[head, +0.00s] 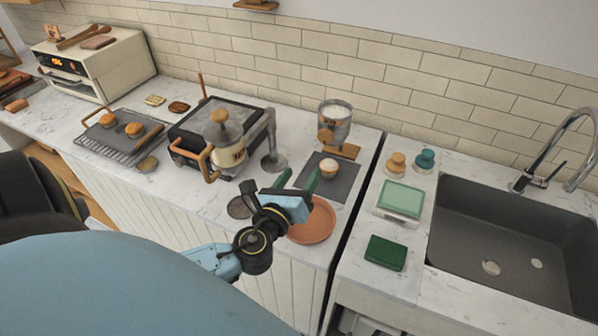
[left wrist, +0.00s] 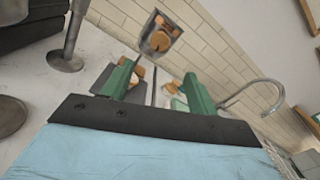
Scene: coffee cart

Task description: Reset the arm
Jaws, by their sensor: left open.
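My left gripper (head: 299,181) reaches in over the counter in the head view, its green fingers apart with nothing between them. It is above the terracotta plate (head: 318,222) and in front of the grey mat (head: 343,176). In the left wrist view, both green fingers of the left gripper (left wrist: 157,88) stand apart at the middle of the picture. A small cup (head: 328,168) stands on the mat beyond the fingertips. My right gripper does not show in either view.
A grinder-like canister (head: 335,120) is by the wall. The sink (head: 480,225), green sponge (head: 385,252) and pale green box (head: 401,198) are to the right.

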